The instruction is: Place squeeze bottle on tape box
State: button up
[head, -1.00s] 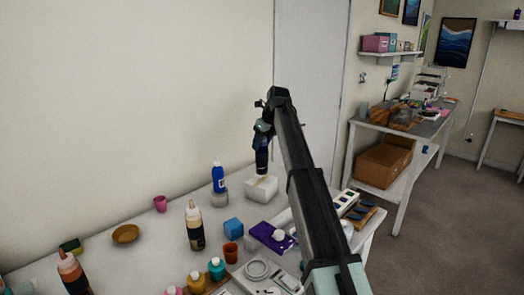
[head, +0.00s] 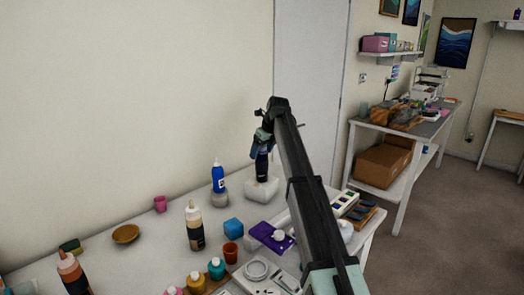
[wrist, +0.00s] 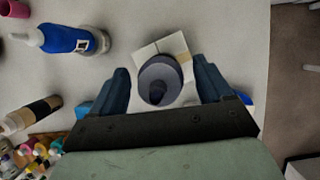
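A dark grey-blue squeeze bottle (head: 262,169) is upright on top of the white tape box (head: 264,192) in the head view. In the wrist view, the bottle (wrist: 160,80) shows from above as a grey disc with a dark nozzle, over the white box (wrist: 146,52) with its tan tape strip. My gripper (wrist: 162,82) has one dark blue finger on each side of the bottle. A gap shows between the bottle and each finger, so it looks open. The bottle's lower part and its contact with the box are partly hidden.
A blue bottle (head: 218,179) on a grey round base stands just left of the box. A dark-filled bottle (head: 195,228), a blue block (head: 233,226) and a purple item (head: 268,236) are nearer. The table is clear behind the cups at left.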

jog(key=v, duration=1.2)
jog(key=shift+r, duration=0.15)
